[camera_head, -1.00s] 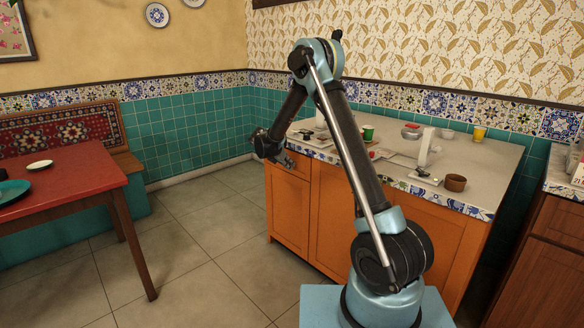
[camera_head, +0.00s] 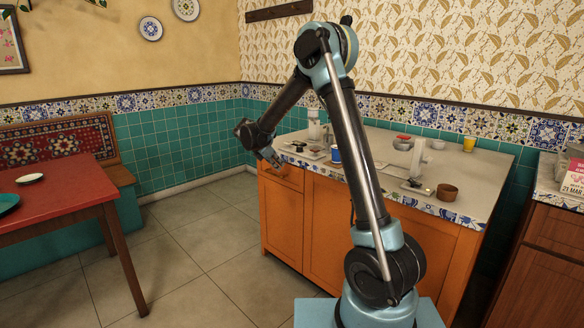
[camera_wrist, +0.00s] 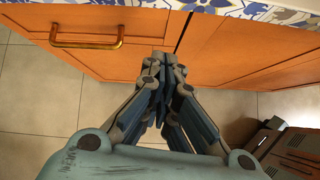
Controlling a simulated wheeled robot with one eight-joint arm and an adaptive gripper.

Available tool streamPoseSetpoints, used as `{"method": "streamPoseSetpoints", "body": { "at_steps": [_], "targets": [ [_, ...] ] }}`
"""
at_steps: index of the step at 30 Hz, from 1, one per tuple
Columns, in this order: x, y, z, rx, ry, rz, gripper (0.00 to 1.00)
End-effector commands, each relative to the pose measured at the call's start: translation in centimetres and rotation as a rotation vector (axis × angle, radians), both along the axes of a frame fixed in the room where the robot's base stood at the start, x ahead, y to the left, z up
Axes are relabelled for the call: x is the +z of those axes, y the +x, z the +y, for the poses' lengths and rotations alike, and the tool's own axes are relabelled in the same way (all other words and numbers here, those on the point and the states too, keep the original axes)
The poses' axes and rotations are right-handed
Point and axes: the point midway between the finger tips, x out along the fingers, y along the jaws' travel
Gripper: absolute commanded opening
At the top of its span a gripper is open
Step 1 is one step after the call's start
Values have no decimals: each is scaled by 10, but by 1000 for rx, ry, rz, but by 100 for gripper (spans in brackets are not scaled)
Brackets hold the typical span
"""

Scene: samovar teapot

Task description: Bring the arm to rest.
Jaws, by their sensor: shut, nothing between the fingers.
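My arm stands folded in the head view, with its elbow high and the forearm sloping down to the left. My gripper (camera_head: 271,160) hangs in front of the left end of the orange cabinet (camera_head: 283,215), close to the counter's front edge. In the wrist view my gripper (camera_wrist: 160,75) is shut, with its fingers together and nothing between them. Its fingertips show against the orange cabinet front (camera_wrist: 120,55), below the tiled counter edge. I cannot tell the exact gap to the cabinet.
The counter (camera_head: 470,160) holds a brown bowl (camera_head: 447,192), a yellow cup (camera_head: 469,143), a blue-and-white cup (camera_head: 336,154) and other small items. A brass drawer handle (camera_wrist: 87,43) sticks out near my gripper. A red table (camera_head: 60,185) stands left; the floor between is clear.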

Motion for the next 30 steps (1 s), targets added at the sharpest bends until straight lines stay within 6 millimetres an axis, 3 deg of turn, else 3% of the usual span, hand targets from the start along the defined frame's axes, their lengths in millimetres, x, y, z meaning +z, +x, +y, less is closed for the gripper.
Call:
{"method": "streamPoseSetpoints", "body": {
  "at_steps": [3, 15, 30],
  "targets": [
    [18, -19, -35, -95, 70, -19, 0],
    [59, -94, -132, -429, 303, -89, 0],
    [74, -215, -224, -876, 567, -180, 0]
  ]
}}
